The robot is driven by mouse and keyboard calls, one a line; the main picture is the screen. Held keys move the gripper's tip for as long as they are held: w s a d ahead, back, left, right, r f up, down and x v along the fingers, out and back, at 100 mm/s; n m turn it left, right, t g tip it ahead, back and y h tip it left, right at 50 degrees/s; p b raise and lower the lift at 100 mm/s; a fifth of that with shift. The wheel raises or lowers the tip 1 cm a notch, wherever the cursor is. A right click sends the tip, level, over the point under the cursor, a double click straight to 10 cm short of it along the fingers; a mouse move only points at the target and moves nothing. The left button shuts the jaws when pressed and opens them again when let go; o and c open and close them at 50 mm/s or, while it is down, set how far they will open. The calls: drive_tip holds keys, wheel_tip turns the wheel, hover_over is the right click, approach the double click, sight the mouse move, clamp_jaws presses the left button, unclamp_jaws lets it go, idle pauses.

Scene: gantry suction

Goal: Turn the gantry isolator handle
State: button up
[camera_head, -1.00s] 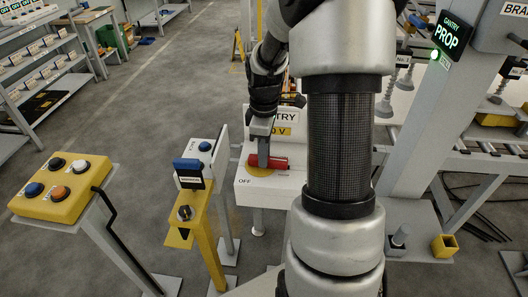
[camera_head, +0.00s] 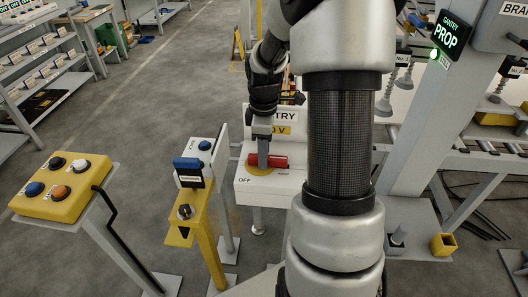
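The isolator box (camera_head: 252,186) is light grey with a yellow disc and an "OFF" mark at its lower left. Its red handle (camera_head: 278,161) lies roughly horizontal across the disc. My gripper (camera_head: 263,160) points down at the left part of the handle, and its grey finger overlaps the red in this view. I cannot tell whether the fingers are closed on it, as only one side shows. My arm hides the box's right side and part of the "GANTRY" label (camera_head: 284,115) behind it.
A yellow post with a key-type switch (camera_head: 185,211) and a blue-topped unit (camera_head: 187,163) stand just left of the box. A yellow push-button panel (camera_head: 62,190) is further left. A grey gantry column (camera_head: 412,160) rises at right.

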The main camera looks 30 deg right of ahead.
wheel_tip(320, 180, up, 17)
drive_tip(key=shift+r+p, duration=0.2)
drive_tip(key=shift+p, duration=0.1)
idle(0.4)
idle(0.3)
